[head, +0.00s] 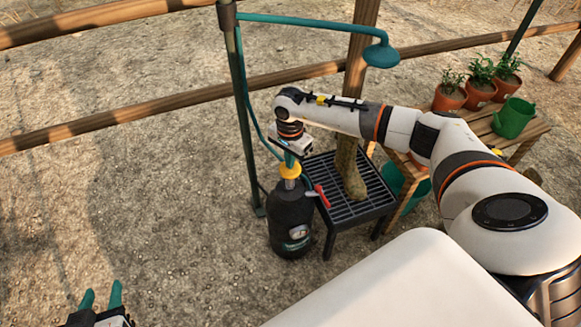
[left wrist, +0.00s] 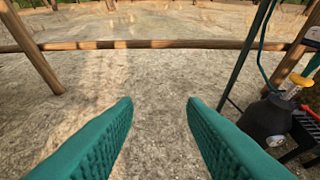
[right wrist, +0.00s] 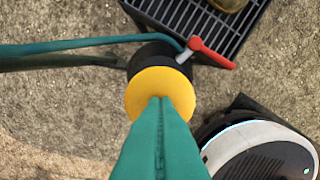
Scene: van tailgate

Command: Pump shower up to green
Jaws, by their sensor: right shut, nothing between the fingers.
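The shower's black pump tank (head: 292,225) stands upright on the ground with a yellow round pump knob (head: 290,171) on top. A round gauge (head: 298,232) faces front; its reading is too small to tell. My right gripper (head: 290,158) points down, shut and empty, with its tips over the knob. In the right wrist view the closed tips (right wrist: 160,101) overlap the yellow disc (right wrist: 160,88); I cannot tell if they touch. A green hose runs from the tank up the pole to the shower head (head: 381,55). My left gripper (head: 101,294) is open and empty, far left of the tank.
A red lever (head: 322,196) sits beside the tank. A black grate stand (head: 345,212) right of it carries a brown boot (head: 350,172). A wooden bench (head: 530,131) holds potted plants and a green watering can (head: 513,118). Ground left of the pole is clear.

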